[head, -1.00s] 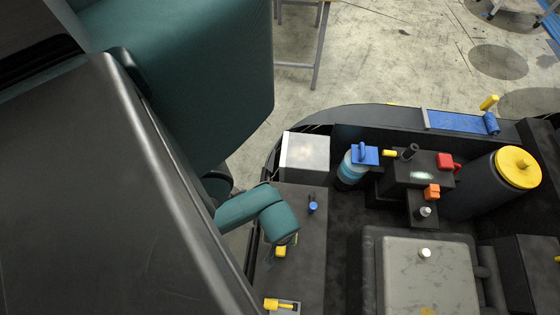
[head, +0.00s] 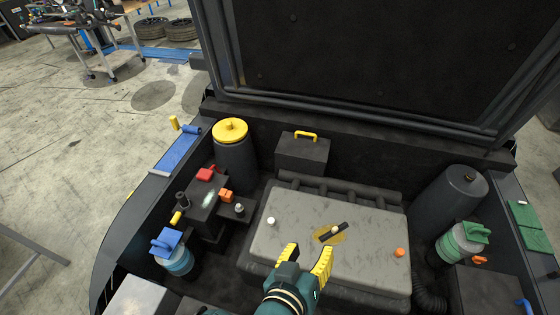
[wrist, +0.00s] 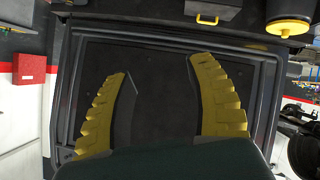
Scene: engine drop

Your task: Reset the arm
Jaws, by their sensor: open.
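My gripper (head: 307,262) is at the bottom middle of the head view, in front of the grey engine cover (head: 350,220). Its two yellow ribbed fingers are spread apart with nothing between them. In the wrist view the open gripper (wrist: 160,100) faces the dark underside of the raised hood (wrist: 160,75). The hood (head: 380,60) also fills the top right of the head view. A dark bar (head: 331,233) lies on a yellow patch on the engine cover, beyond the fingers.
A yellow-capped cylinder (head: 236,160), a battery-like block with a red cap (head: 207,175) and a blue-capped reservoir (head: 172,250) stand at left. A green-capped reservoir (head: 462,243) and a dark cylinder (head: 450,200) stand at right. Open floor (head: 70,150) lies left of the car.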

